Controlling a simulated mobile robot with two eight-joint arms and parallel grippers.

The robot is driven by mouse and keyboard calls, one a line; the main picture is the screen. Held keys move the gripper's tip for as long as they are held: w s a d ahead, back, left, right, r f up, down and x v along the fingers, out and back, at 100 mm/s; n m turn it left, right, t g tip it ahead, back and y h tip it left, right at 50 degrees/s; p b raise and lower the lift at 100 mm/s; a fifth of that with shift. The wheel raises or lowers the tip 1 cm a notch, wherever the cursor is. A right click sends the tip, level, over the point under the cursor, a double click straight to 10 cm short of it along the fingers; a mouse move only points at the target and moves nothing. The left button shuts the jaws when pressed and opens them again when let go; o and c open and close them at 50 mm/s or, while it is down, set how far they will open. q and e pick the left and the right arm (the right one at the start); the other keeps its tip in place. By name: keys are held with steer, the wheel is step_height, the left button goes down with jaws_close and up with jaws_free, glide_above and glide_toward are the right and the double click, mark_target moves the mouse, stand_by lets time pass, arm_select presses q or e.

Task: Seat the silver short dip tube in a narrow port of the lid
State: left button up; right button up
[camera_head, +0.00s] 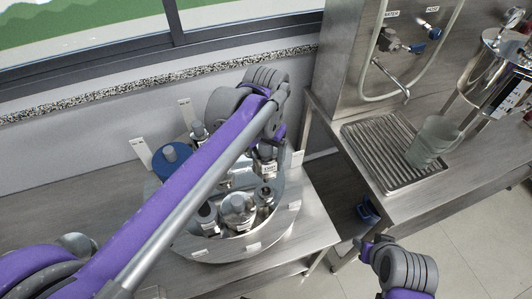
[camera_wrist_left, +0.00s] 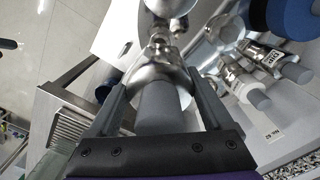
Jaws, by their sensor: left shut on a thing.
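The round silver lid (camera_head: 262,240) lies on the steel bench, with several silver and grey fittings standing on it. My left gripper (camera_head: 268,138) is over the far right part of the lid, mostly hidden by its own arm. In the left wrist view, my left gripper (camera_wrist_left: 158,90) is shut on a piece with a grey cylindrical end and shiny metal beyond, which looks like the silver short dip tube (camera_wrist_left: 160,106). Its lower end and the port are hidden, so I cannot tell whether it is in a port. My right gripper (camera_head: 364,246) hangs off the bench at lower right; its jaw opening is unclear.
A blue-topped part (camera_head: 171,155) stands at the lid's left side. Small white labels mark the lid. To the right are a ribbed drain tray (camera_head: 385,160), a clear beaker (camera_head: 433,142), a tap (camera_head: 395,80) and a steel vessel (camera_head: 498,70). A gap separates the two benches.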

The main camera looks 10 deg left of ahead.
mark_target(266, 180)
arm_select(q)
steer(key=shift+f+b, duration=2.1)
steer(key=shift+f, duration=1.8)
steer(key=shift+f+b, duration=1.1)
steer(key=shift+f, duration=0.7)
arm_select(e)
step_height(266, 180, down, 8)
steer(key=s, duration=0.2)
arm_select(q)
steer(key=shift+f, duration=0.2)
arm_select(e)
steer(key=shift+s+f+g, duration=0.15)
steer(key=shift+f+g, duration=0.1)
steer(key=shift+g, duration=0.05)
arm_select(q)
steer(key=shift+f+b, duration=0.95)
steer(key=shift+f, duration=0.3)
arm_select(e)
steer(key=shift+s+f, duration=0.1)
steer(key=shift+f, duration=0.7)
arm_select(q)
steer(key=shift+f, duration=0.2)
arm_select(e)
steer(key=shift+f, duration=0.1)
arm_select(q)
steer(key=o, duration=1.3)
steer(key=shift+o, duration=0.2)
